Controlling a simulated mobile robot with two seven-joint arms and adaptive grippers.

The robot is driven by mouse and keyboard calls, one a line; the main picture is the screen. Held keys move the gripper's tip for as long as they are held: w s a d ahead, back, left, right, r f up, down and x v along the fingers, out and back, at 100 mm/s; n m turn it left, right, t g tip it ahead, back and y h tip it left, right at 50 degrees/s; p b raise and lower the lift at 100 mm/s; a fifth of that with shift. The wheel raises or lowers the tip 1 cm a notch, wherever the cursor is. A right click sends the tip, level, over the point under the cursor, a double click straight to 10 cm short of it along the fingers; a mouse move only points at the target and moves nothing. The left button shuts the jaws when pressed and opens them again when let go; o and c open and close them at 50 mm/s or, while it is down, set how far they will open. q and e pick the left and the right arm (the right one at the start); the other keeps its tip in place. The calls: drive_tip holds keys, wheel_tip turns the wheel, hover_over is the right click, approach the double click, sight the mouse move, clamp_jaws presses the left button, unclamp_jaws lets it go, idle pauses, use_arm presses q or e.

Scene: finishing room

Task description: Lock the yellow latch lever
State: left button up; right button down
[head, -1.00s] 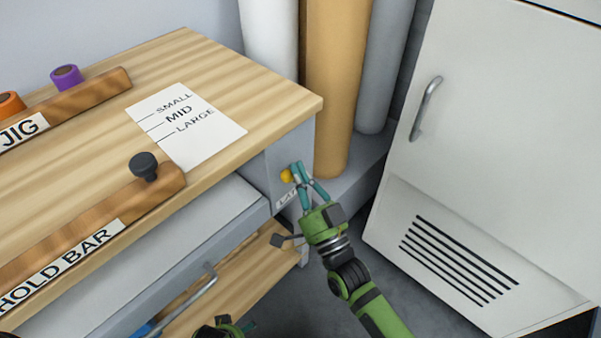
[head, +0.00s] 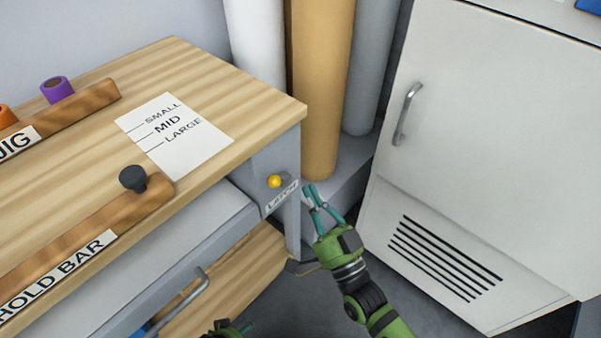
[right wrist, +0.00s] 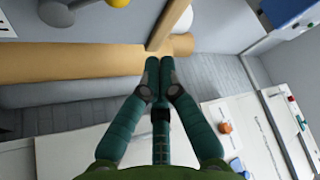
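The yellow latch lever (head: 274,181) shows as a round yellow knob on the grey end post of the workbench, just above the "LATCH" label (head: 281,196). In the right wrist view its yellow knob (right wrist: 119,3) is at the top edge, on a pale stem beside a grey round part. My right gripper (head: 309,189) is to the right of the knob and apart from it. Its teal fingertips meet in the right wrist view (right wrist: 159,64), with nothing between them. My left gripper shows only in part at the bottom edge of the head view (head: 230,329); its fingertips are not clear.
The wooden bench top (head: 235,85) carries a size card (head: 205,150) and a hold bar with a dark knob (head: 133,179). Upright rolls (head: 320,90) stand behind the bench. A white cabinet (head: 470,130) is at the right. Floor shows between bench and cabinet.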

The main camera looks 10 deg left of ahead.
use_arm(q)
drive_tip(key=shift+w+r, duration=0.1)
use_arm(e)
drive_tip(key=shift+v, duration=1.5)
